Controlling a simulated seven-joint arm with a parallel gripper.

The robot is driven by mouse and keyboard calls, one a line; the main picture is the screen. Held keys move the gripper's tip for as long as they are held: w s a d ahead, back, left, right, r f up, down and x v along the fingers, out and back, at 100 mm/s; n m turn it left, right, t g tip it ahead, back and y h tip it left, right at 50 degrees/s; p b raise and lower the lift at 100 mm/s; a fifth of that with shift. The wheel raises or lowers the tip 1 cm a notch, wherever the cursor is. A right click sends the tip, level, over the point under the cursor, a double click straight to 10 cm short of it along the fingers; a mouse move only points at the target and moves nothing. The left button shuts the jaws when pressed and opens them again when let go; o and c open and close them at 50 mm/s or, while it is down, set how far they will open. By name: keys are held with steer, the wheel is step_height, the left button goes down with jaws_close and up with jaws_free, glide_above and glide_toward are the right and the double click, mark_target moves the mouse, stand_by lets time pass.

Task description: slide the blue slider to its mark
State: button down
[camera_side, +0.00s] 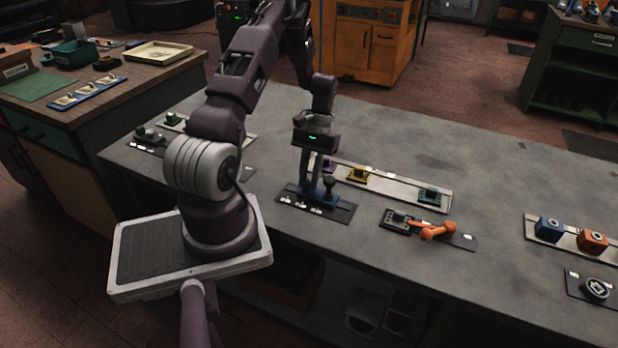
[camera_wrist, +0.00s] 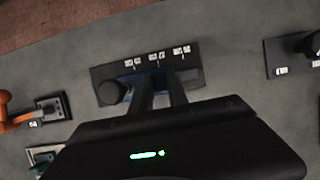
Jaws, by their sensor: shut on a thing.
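The blue slider (camera_side: 318,197) sits on a dark base plate (camera_side: 343,214) near the front of the bench. In the wrist view, my fingers (camera_wrist: 159,88) hide most of the slider. White labels (camera_wrist: 158,57) lie in a row along the plate's edge; they are too small to read, and I cannot tell which is the mark.
To the right is an orange lever (camera_side: 437,231) on a dark plate. Blue (camera_side: 549,229) and orange (camera_side: 592,242) blocks stand farther right. The bench between is clear.

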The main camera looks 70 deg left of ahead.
mark_target(327, 181)
steer(key=shift+w, duration=0.1)
steer(key=w+d, duration=0.3)
steer(key=shift+w+d, duration=0.2)
steer(key=shift+d, duration=0.1)
steer(key=c, duration=1.3)
jaws_free()
steer(key=shift+a+r, duration=0.1)
steer(key=shift+r, duration=0.1)
steer(key=v, duration=0.6)
steer(key=shift+w+r, duration=0.15)
steer(key=shift+r, duration=0.2)
